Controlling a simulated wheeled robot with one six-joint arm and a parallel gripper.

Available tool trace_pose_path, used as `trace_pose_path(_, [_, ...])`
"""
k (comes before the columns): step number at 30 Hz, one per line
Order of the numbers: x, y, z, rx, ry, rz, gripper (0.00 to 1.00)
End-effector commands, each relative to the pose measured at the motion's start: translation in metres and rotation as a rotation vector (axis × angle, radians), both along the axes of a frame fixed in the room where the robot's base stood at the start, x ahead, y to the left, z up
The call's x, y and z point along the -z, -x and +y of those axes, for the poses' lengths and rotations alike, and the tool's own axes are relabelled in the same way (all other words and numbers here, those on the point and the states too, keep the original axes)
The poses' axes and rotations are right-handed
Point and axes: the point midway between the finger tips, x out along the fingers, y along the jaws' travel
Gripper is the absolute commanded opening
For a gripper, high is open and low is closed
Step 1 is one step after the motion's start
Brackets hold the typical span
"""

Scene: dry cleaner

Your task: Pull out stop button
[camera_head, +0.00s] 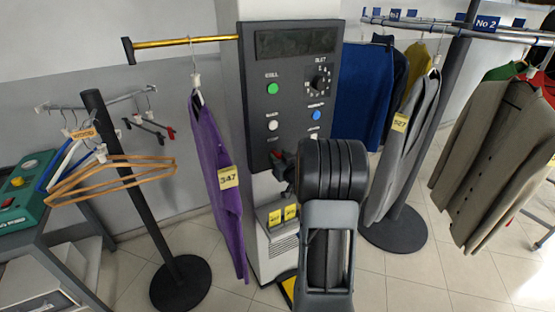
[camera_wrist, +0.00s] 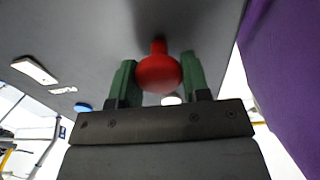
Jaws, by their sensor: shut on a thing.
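The stop button is a red mushroom knob (camera_wrist: 158,74) on a short red stem. It stands out from the grey control panel (camera_head: 291,95), in the middle of the wrist view. My gripper (camera_wrist: 159,68) has its two green fingers on either side of the red head and is shut on it. In the head view my gripper (camera_head: 281,163) is at the panel's lower edge, partly behind my dark arm, and the button is largely hidden there.
On the panel are a green button (camera_head: 272,88), a black dial (camera_head: 319,84), a white button (camera_head: 273,125) and a blue button (camera_head: 317,115). A purple garment (camera_head: 214,165) hangs close to the left. A grey garment (camera_head: 411,150) hangs to the right.

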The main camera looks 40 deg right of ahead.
Motion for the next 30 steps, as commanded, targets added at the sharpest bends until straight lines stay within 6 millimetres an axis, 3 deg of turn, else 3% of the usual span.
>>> trace_pose_path(5, [0.002, 0.001, 0.000, 0.001, -0.003, 0.005, 0.00])
trace_pose_path(6, [0.002, 0.001, 0.000, 0.001, -0.004, 0.006, 0.47])
trace_pose_path(12, [0.001, 0.000, 0.001, -0.001, -0.003, 0.005, 0.66])
trace_pose_path(23, [0.001, 0.007, 0.001, 0.001, -0.001, 0.002, 0.67])
trace_pose_path(30, [0.002, 0.050, 0.006, 0.003, -0.001, 0.002, 0.67])
